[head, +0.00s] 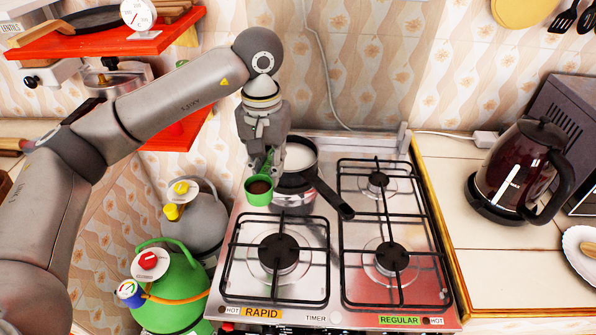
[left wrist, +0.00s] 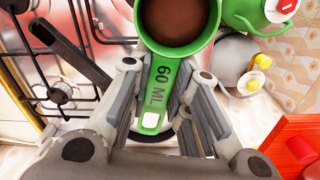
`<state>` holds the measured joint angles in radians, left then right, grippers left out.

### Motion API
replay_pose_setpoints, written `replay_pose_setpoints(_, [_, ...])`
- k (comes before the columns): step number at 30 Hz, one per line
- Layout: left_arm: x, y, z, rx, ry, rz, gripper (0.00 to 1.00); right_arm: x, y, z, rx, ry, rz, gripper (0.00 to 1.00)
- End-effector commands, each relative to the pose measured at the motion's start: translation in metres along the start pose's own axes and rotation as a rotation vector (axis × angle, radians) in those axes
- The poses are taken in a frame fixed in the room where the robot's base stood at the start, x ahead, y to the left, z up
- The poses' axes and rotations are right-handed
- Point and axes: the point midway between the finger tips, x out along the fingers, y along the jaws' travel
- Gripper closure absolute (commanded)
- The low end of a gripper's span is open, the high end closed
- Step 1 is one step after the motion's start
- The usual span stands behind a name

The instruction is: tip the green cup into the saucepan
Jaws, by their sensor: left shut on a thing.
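The green cup (head: 259,192) is a small measuring cup with brown contents. My left gripper (head: 270,163) is shut on its handle. In the left wrist view the cup (left wrist: 181,45) shows from above, its handle marked "60 ML" between the fingers. The cup looks about level, with the brown stuff inside. The saucepan (head: 312,171) stands on the back left of the stove, with a pale inside and a black handle pointing to the front right. The cup is at the saucepan's left front side in the head view. My gripper hides part of the saucepan. My right gripper is not in view.
The stove (head: 329,290) has black grates around the pan. A dark red kettle (head: 518,165) stands on the right counter. Green (head: 172,285) and grey gas cylinders (head: 192,220) stand left of the stove. Red shelves (head: 110,42) are at the upper left.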

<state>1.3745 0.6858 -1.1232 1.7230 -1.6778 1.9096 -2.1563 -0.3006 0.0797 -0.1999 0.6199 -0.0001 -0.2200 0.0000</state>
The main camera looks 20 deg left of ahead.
Motion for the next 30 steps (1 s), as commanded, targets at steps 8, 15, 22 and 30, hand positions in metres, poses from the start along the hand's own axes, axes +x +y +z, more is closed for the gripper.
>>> replay_pose_setpoints(8, [-0.009,0.001,-0.032,-0.001,0.0,-0.001,1.0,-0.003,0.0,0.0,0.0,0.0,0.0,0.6])
replay_pose_setpoints(15, [-0.016,0.002,-0.059,-0.001,0.001,0.0,1.0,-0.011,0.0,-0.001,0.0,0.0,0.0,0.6])
replay_pose_setpoints(22, [-0.022,0.003,-0.084,-0.002,0.0,0.0,1.0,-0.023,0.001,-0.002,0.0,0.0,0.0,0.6])
replay_pose_setpoints(30, [-0.026,0.003,-0.107,-0.001,0.0,-0.001,1.0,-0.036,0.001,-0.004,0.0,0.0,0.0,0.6])
